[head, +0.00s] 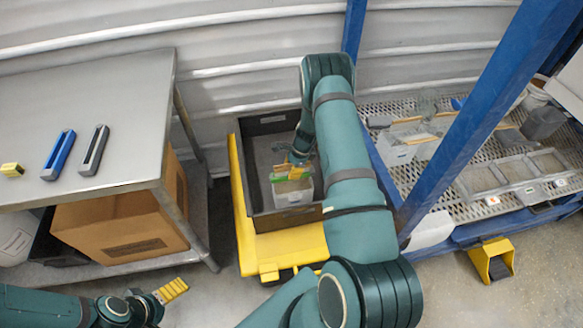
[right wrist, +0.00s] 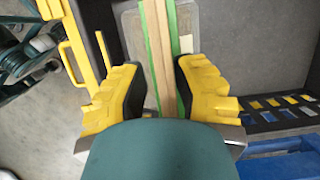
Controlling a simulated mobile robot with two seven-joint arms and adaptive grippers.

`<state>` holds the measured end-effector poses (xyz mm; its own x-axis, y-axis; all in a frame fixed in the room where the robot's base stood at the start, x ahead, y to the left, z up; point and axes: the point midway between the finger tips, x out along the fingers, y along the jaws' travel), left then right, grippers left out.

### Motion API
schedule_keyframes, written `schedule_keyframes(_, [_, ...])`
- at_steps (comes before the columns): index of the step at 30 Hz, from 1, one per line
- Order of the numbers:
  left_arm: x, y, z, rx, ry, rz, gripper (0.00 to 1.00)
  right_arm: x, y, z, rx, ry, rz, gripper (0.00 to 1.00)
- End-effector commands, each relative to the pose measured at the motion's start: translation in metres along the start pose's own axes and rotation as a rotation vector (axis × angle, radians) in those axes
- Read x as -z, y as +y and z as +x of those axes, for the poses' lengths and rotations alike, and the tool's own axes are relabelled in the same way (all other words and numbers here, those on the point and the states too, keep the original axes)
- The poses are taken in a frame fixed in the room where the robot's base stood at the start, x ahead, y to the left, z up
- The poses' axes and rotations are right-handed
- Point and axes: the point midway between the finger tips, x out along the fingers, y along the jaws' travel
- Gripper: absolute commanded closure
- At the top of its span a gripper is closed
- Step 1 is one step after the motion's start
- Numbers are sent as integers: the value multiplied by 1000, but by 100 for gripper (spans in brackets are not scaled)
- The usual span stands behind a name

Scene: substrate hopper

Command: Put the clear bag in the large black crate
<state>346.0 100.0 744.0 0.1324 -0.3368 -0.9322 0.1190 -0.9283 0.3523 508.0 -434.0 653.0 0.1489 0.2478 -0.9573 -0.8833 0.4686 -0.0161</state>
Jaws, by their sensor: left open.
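The large black crate (head: 244,185) sits on a yellow cart in the middle of the head view. The clear bag (head: 293,195), with a green and wooden strip along its top, is inside the crate's walls near its front right. Whether it rests on the crate floor is hard to tell. My right gripper (head: 292,170) is over the bag. In the right wrist view its yellow fingers (right wrist: 160,68) stand on either side of the strip (right wrist: 160,50), with a narrow gap visible at the left finger. My left gripper (head: 172,291) is open and empty at the lower left.
A metal table (head: 110,85) with a blue and a grey tool stands at left, a cardboard box (head: 120,225) on its lower shelf. Blue posts (head: 470,110) and a mesh platform (head: 440,165) with other bags and bins are at right. The crate's back left is free.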

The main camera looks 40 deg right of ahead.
Motion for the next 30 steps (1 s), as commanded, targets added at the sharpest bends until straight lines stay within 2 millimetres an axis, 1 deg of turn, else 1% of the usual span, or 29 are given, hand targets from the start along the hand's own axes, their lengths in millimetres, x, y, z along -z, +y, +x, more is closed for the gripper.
schedule_keyframes(8, [0, 0, 0, 0, 0, 0, 0, 0, 0, -1, 1, 0, 0, 75])
schedule_keyframes(11, [0, 0, -1, 0, 0, 0, 0, 0, -1, -5, 1, 0, 0, 75])
schedule_keyframes(13, [0, 1, -3, 0, -1, 0, 0, 0, -1, -13, 2, 0, 0, 75])
schedule_keyframes(17, [-1, 3, -8, 0, -3, -1, 0, -1, -2, -36, 4, 1, 0, 75])
schedule_keyframes(24, [-1, 6, -17, 0, -7, -1, 0, 0, -1, -86, 3, 0, -1, 75])
schedule_keyframes(27, [0, 7, -19, 0, -5, -2, 0, -1, -1, -101, 3, 0, 0, 75])
schedule_keyframes(30, [1, 8, -20, 0, -3, -3, 0, -1, -1, -112, 2, -1, 0, 75])
